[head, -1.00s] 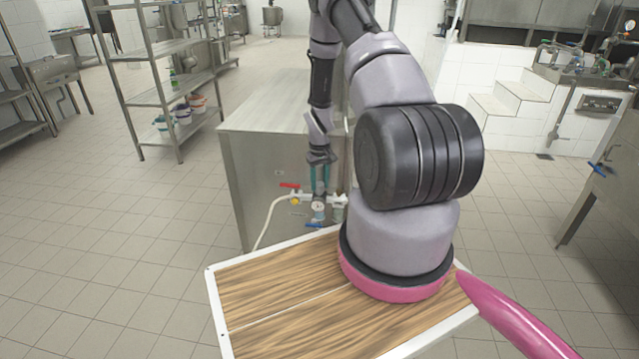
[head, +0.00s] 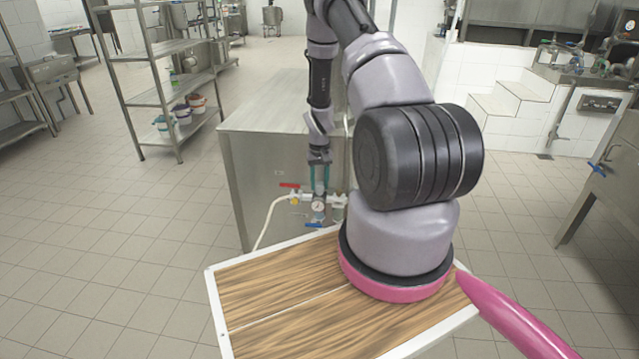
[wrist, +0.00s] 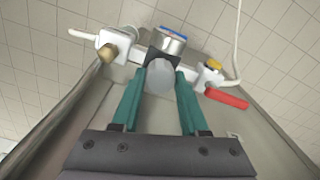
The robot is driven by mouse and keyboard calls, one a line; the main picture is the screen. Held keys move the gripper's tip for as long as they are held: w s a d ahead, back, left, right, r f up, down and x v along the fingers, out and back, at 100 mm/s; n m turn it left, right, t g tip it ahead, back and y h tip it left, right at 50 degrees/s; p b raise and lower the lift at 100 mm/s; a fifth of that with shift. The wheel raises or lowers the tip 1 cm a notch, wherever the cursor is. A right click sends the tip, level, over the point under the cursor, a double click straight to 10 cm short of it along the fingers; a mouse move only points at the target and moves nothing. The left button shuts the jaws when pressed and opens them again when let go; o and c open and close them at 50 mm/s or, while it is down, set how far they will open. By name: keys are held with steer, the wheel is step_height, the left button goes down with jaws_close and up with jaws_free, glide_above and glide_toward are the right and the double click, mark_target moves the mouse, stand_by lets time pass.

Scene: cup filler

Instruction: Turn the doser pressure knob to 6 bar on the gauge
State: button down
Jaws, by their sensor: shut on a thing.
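My gripper (head: 319,183) points down at the front of the steel cabinet, over the white doser valve assembly (head: 308,198). In the wrist view my teal fingers (wrist: 157,92) are shut on the pale grey round knob (wrist: 159,77), one finger on each side. The gauge (head: 318,207) sits just below the gripper in the head view; its dial is too small to read there. In the wrist view the gauge's face is turned away and cannot be read. A red lever (head: 289,186) and a yellow button (wrist: 213,64) are beside the knob.
The steel cabinet (head: 240,185) stands behind the valve line, with a white hose (head: 268,222) hanging at left. A brass fitting (wrist: 108,51) is on the other side of the knob.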

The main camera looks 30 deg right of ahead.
mark_target(319, 183)
steer(key=shift+c, duration=2.1)
jaws_free()
step_height(319, 183, up, 11)
